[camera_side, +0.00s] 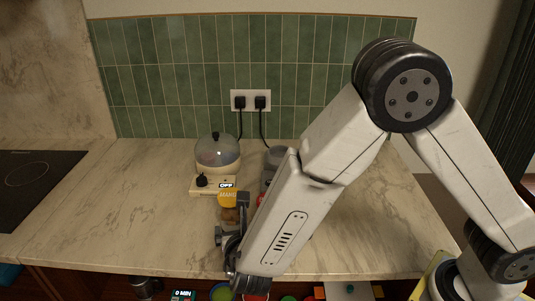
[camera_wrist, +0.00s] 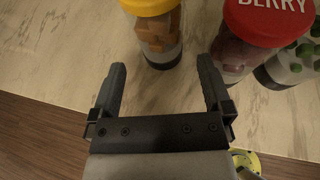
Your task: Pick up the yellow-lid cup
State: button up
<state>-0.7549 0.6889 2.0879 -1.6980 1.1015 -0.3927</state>
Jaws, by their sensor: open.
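The yellow-lid cup (camera_wrist: 158,32) stands on the counter, with orange-brown chunks showing through its clear wall. In the wrist view it is just beyond my fingertips, roughly centred between them, and its top is cut off by the frame. My gripper (camera_wrist: 161,64) is open and empty, fingers pointing toward the cup. In the side view the yellow-lid cup (camera_side: 228,196) stands near the counter's front, with my gripper (camera_side: 231,216) close to it on the near side; the fingers partly cover its lower body there.
A red-lid cup (camera_wrist: 268,22) marked BERRY stands close right of the yellow one, and a cup with green pieces (camera_wrist: 289,66) beyond it. A domed cooker (camera_side: 217,153) and a grey appliance (camera_side: 274,158) stand behind. The counter (camera_side: 120,215) is clear to the left.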

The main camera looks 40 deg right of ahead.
aim_at(233, 219)
jog(key=shift+x, duration=1.3)
jog(key=shift+x, duration=2.55)
jog(key=shift+r, duration=0.1)
grip_shut()
jog(key=shift+w+r, duration=0.1)
jog(key=shift+r, duration=0.05)
jog(key=shift+r, duration=4.9)
